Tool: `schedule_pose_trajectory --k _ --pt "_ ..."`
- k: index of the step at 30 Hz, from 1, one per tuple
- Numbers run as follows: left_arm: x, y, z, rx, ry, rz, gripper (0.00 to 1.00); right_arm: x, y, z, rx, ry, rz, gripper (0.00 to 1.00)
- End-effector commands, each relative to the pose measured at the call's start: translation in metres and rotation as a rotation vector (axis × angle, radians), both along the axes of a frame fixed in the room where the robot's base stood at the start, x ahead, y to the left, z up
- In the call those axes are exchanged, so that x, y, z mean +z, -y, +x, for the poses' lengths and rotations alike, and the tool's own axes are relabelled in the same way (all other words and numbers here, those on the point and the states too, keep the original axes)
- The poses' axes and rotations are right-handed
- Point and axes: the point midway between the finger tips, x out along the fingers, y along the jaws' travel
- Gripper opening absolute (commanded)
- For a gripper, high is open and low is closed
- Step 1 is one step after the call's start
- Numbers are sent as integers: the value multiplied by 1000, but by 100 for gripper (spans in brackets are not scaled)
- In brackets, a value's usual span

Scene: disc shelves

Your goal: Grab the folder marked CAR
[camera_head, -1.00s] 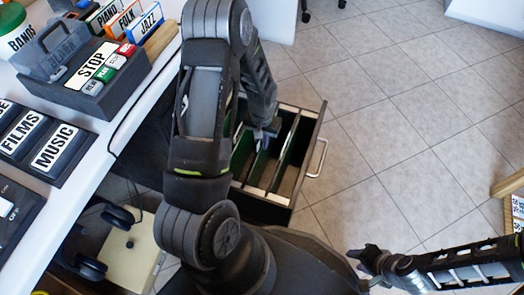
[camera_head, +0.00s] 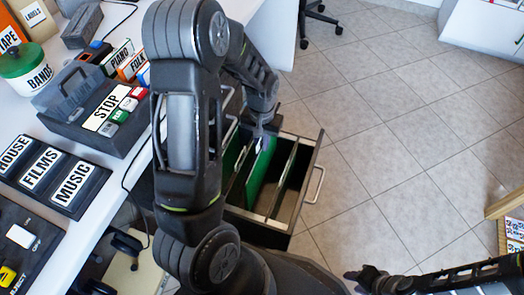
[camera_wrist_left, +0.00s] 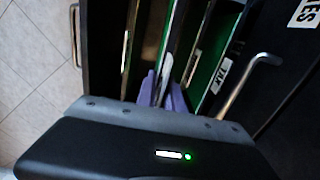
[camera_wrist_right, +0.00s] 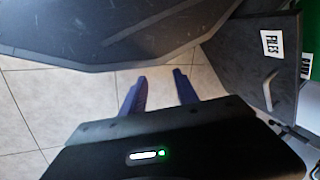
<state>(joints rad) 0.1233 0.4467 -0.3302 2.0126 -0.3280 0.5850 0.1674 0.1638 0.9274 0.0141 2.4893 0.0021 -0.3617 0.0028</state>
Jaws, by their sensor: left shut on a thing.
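An open dark drawer (camera_head: 270,222) holds several upright folders. My left gripper (camera_head: 264,128) reaches down into it and is shut on a green folder (camera_head: 262,172), which stands raised among the dividers. In the left wrist view its fingers (camera_wrist_left: 163,92) pinch the folder's pale edge (camera_wrist_left: 167,66); its label is not readable there. Another label (camera_wrist_left: 222,75) to the right is too blurred to read. In the right wrist view, a green folder (camera_wrist_right: 311,28) with a small, partly cut label shows at the right edge. My right gripper (camera_wrist_right: 160,92) is open and empty, away from the drawer.
The drawer's metal handle (camera_head: 316,185) faces the open tiled floor (camera_head: 400,140). A wooden rack (camera_head: 507,210) stands at the right edge.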

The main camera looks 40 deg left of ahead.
Motion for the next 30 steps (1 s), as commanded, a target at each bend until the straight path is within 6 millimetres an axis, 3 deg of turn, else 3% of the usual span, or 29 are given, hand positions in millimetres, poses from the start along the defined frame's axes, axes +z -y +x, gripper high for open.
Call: schedule_pose_trajectory --k 1,6,15,21,30 --pt "20 0 2 -1 6 1 0 10 -1 -2 3 -3 2 36" --pt "63 0 1 -1 5 1 0 23 -5 -6 13 -9 8 36" --pt "115 0 1 -2 3 1 0 37 -10 -10 22 -16 15 36" --pt "126 0 0 -1 1 0 0 39 -10 -11 25 -18 16 36" --pt "126 0 0 -1 1 0 0 39 -10 -11 25 -18 16 36"
